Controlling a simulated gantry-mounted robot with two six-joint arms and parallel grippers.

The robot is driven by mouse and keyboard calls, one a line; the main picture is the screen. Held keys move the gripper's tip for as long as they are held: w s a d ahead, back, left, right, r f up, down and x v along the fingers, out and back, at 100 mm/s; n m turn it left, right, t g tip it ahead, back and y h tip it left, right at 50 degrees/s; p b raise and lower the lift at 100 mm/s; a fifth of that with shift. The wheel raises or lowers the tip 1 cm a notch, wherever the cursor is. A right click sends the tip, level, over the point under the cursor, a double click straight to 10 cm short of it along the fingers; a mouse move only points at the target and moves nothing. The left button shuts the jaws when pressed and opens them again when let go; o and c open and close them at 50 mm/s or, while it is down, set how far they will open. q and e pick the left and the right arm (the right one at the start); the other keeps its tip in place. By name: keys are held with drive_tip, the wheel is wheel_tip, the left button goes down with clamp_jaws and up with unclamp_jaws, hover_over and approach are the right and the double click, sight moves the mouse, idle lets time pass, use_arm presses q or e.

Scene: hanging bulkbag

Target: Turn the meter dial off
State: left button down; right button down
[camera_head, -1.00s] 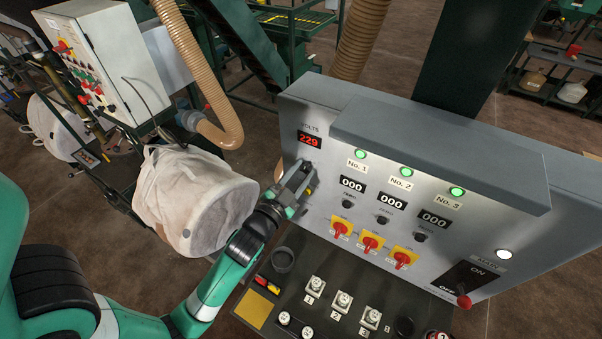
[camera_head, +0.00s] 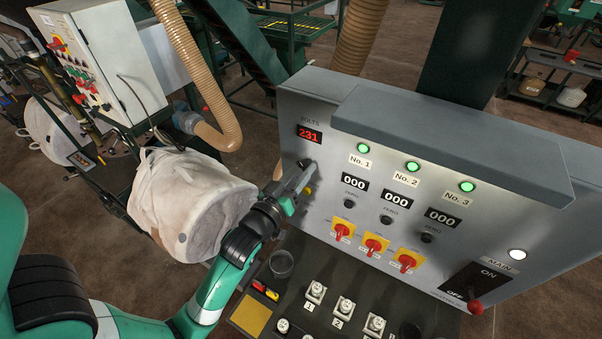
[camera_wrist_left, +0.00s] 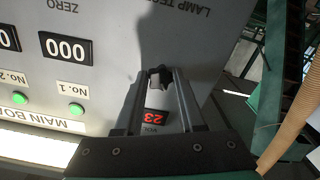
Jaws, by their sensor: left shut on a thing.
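The meter dial (camera_wrist_left: 159,76) is a small black knob on the grey panel, just off the red VOLTS display in the left wrist view. My left gripper (camera_wrist_left: 161,75) has its two fingers on either side of the dial and is shut on it. In the head view my left gripper (camera_head: 304,175) reaches the panel's left part, below the VOLTS display (camera_head: 308,135), which reads 231. There the gripper mostly hides the dial. The dial's exact pointer position cannot be told. My right gripper is not in view.
The panel (camera_head: 320,100) also carries green lamps, 000 counters (camera_head: 355,182), red-yellow switches (camera_head: 376,245) and a MAIN lever (camera_head: 474,307). A dark desk with buttons (camera_head: 344,307) juts out below. A white bulk bag (camera_head: 185,200) hangs close left of my arm.

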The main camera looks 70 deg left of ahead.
use_arm(q)
drive_tip(key=n+b, duration=0.1)
drive_tip(key=n, duration=0.3)
drive_tip(key=shift+n, duration=0.3)
drive_tip(key=shift+r, duration=0.1)
idle(0.4)
drive_tip(key=c, duration=0.5)
unclamp_jaws()
drive_tip(key=p+v, duration=0.2)
drive_tip(key=v, duration=0.9)
drive_tip(key=shift+s+d+p, duration=0.25)
drive_tip(key=shift+p, duration=0.15)
